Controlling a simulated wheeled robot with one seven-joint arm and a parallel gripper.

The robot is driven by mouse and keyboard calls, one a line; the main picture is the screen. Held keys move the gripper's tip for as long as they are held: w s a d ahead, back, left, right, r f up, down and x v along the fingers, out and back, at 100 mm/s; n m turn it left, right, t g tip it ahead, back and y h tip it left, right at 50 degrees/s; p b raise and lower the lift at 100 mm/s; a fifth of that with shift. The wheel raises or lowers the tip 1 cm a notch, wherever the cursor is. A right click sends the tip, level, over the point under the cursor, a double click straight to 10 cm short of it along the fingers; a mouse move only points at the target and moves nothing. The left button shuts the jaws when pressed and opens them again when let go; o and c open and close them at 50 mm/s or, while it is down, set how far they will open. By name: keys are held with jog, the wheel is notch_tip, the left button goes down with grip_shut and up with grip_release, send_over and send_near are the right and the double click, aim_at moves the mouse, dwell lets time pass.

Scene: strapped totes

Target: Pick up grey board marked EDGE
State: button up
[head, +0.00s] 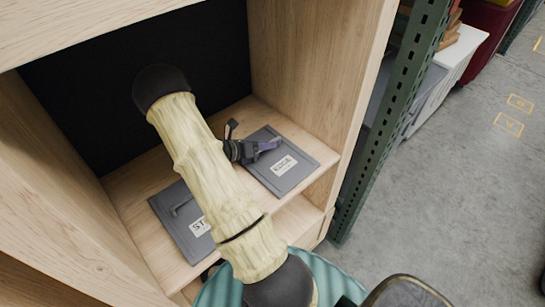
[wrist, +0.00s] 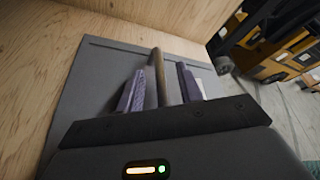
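The grey board marked EDGE (head: 302,172) lies flat on the right part of a wooden shelf in the head view. Its white label faces up, partly readable. My gripper (head: 266,146) is over the board's far part, with purple finger pads. In the wrist view the board (wrist: 92,82) fills the middle, with a bar-like handle (wrist: 158,72) standing up from it. My gripper (wrist: 161,84) has one finger on each side of the handle. Gaps show between the handle and both pads, so it is open. Contact at the fingertips' lower ends is hard to tell.
A second grey board (head: 178,221), its label starting "ST", lies left on the same shelf, partly behind my arm. Wooden side walls and a dark back panel enclose the shelf. A green perforated post (head: 384,130) stands to the right, with open floor beyond.

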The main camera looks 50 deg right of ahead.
dwell(0.3)
grip_shut()
jog(key=shift+r, duration=0.1)
notch_tip(320, 180, up, 10)
jog(key=b, duration=0.1)
dwell(0.6)
